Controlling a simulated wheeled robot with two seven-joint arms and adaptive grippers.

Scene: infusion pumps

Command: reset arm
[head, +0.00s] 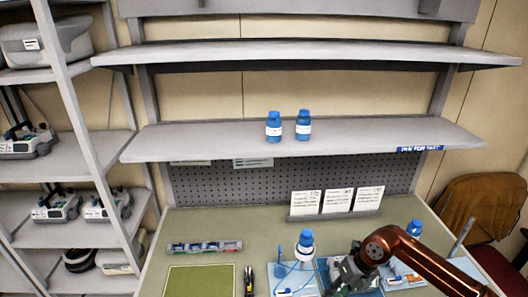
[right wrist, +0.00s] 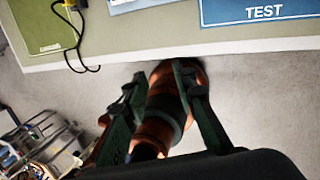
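My right arm (head: 410,256), copper coloured, comes in from the right in the head view and bends over the right half of the worktable (head: 250,222). A dark grey-green part at its near end overlaps the items on the table, and I cannot tell its fingers there. In the right wrist view my right gripper (right wrist: 158,80) has its two dark fingers apart. Nothing is visibly held between them. A copper and black link of my own body shows behind the fingers. The floor lies below, and the table edge is beyond the fingertips. My left gripper is not in view.
Two blue-capped bottles (head: 274,127) (head: 303,125) stand on the middle shelf. A bottle (head: 305,246) and another (head: 414,228) stand on the table. A green mat (head: 200,282), a tray of small parts (head: 205,247) and a TEST mat (right wrist: 262,28) lie there too. A rack with pumps stands left.

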